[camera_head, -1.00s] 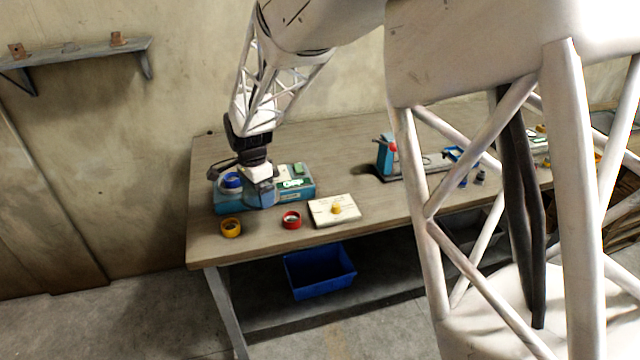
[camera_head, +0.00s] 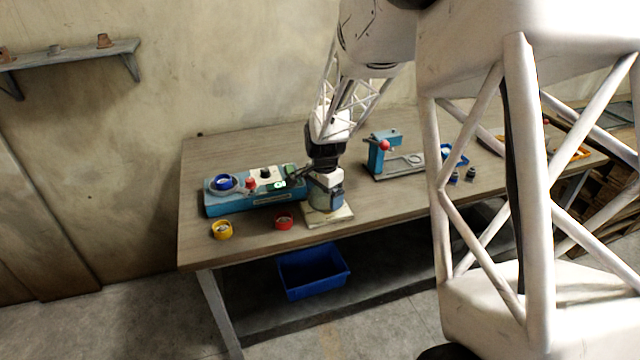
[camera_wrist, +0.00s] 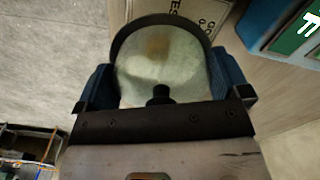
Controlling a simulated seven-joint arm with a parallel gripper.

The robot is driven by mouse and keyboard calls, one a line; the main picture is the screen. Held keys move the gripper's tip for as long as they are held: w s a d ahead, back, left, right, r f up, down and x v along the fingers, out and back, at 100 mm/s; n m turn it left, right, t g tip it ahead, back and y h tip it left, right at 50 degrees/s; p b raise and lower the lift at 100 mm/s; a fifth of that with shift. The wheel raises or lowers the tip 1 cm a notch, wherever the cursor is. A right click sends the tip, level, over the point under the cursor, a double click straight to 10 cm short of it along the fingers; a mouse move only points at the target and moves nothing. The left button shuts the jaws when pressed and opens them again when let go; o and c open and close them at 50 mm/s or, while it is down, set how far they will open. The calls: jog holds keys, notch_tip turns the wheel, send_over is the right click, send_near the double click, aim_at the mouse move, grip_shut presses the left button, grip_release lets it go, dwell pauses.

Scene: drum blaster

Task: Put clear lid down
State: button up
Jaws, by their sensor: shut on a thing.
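The clear lid (camera_wrist: 165,75) is a round see-through disc with a dark rim, seen large in the wrist view. My gripper (camera_wrist: 162,82) is shut on it, with a blue finger pad on each side. In the head view my gripper (camera_head: 325,188) is over the cream board (camera_head: 340,217) at the table's front, with the lid low above it or touching it; I cannot tell which. A yellowish spot shows blurred through the lid. The blue machine (camera_head: 230,207) stands to the left, with a blue ring (camera_head: 223,182), a red knob and a black knob on top.
A yellow ring (camera_head: 222,230) and a red ring (camera_head: 284,220) lie in front of the machine. A teal press (camera_head: 383,150) with a red ball stands to the right. A blue bin (camera_head: 314,273) is below the table. The table's left rear is clear.

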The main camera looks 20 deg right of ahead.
jog(key=shift+s+d+f, duration=0.15)
jog(key=shift+d, duration=0.55)
jog(key=w, duration=0.5)
jog(key=w+d+f, duration=0.1)
jog(key=w, duration=0.4)
jog(key=w+d, duration=0.1)
jog(key=w, duration=0.5)
jog(key=shift+f, duration=0.25)
jog(key=shift+f, duration=0.1)
jog(key=shift+s+f, duration=0.1)
jog(key=shift+f, duration=1.55)
jog(key=shift+f, duration=0.15)
jog(key=o, duration=0.6)
